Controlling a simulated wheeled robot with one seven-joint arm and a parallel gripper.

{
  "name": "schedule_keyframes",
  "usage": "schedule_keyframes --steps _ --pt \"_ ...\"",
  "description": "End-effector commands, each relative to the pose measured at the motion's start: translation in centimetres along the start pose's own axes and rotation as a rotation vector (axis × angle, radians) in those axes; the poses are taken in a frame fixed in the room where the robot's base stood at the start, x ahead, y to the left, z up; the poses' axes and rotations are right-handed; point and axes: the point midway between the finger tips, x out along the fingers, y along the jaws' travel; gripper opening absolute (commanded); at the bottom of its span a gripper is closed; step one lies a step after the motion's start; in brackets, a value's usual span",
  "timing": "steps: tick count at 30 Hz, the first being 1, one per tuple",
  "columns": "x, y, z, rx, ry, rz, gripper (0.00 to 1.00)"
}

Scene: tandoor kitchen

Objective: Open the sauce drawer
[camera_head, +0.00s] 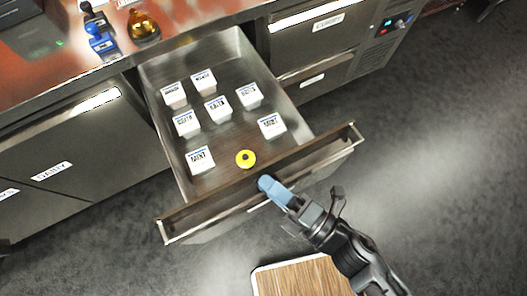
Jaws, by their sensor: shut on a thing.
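The sauce drawer (222,129) stands pulled far out from under the steel counter. Inside it are several white labelled tubs and one small yellow round item (245,159) near the front. My gripper (268,186) is at the middle of the drawer's front panel (318,160), its blue fingertips at the panel's top edge. The gripper is shut on the drawer front. The exact contact, and whether a handle lies between the fingers, is hard to see.
The steel counter (60,82) holds blue stamps (101,42) and an amber jar (143,27). Closed drawers flank the open one, one labelled at right (318,28). A wooden-topped board (300,278) lies at the bottom. Dark floor is clear at right.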

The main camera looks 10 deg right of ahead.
Motion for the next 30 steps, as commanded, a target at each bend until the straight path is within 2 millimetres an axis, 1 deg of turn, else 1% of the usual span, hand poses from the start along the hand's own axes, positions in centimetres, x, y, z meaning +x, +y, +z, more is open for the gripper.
schedule_keyframes --steps 4,15,16,17,25,28,30 --pt "-0.7 -0.2 -0.2 0.001 -0.003 -0.003 0.00" --pt "-0.8 -0.1 -0.2 0.001 -0.003 -0.004 0.00" --pt "-0.8 -0.1 -0.2 0.001 -0.003 -0.004 0.24" --pt "-0.8 -0.1 -0.2 0.001 -0.003 -0.003 0.27" --pt "-0.8 -0.1 -0.2 0.000 -0.001 -0.002 0.28" --pt "-1.6 -0.2 -0.3 0.001 -0.001 -0.003 0.28" --pt "-2.5 -0.3 -0.3 0.001 -0.001 -0.004 0.28"
